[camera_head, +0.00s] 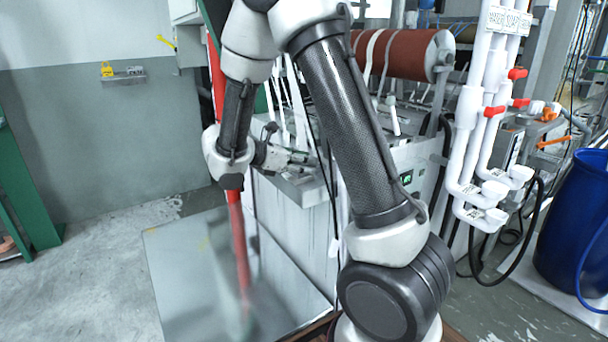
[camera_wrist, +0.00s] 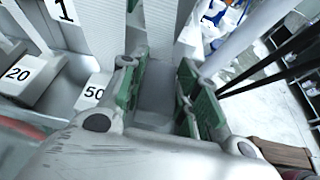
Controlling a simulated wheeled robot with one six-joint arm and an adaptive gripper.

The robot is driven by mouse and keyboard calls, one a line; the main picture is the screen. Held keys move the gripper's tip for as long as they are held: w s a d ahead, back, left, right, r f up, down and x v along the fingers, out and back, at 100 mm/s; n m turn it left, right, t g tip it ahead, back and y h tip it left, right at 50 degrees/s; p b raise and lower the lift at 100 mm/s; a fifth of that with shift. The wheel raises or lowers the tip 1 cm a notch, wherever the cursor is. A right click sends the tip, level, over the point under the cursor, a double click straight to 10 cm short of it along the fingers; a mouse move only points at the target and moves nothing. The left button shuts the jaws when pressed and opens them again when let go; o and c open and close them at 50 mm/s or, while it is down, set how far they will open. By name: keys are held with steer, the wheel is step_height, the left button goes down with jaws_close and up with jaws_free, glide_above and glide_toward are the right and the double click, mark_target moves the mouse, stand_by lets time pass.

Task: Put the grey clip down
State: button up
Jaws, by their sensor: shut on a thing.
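My gripper (camera_wrist: 160,98) fills the lower part of the wrist view, with a green-padded finger on each side. Between the pads is a plain grey piece, the grey clip (camera_wrist: 157,94), held by the fingers; its full shape is hidden. In the head view my gripper (camera_head: 297,160) is small, beside the top of the grey machine cabinet, and the clip cannot be made out there. I cannot tell whether the clip touches anything below it.
Pale blocks marked 20 (camera_wrist: 20,75) and 50 (camera_wrist: 93,92) lie left of my gripper. Dark straps (camera_wrist: 275,62) run at the right. The machine (camera_head: 290,245) carries a red-brown roller (camera_head: 400,52). White pipes (camera_head: 467,140) and a blue barrel (camera_head: 572,215) stand right; open floor lies left.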

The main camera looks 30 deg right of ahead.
mark_target(297, 177)
steer(key=shift+d+f, duration=0.15)
steer(key=shift+f, duration=1.6)
steer(key=shift+f, duration=0.15)
steer(key=shift+f, duration=0.4)
steer(key=o, duration=1)
steer(key=shift+s+f, duration=0.1)
steer(key=shift+f, duration=0.1)
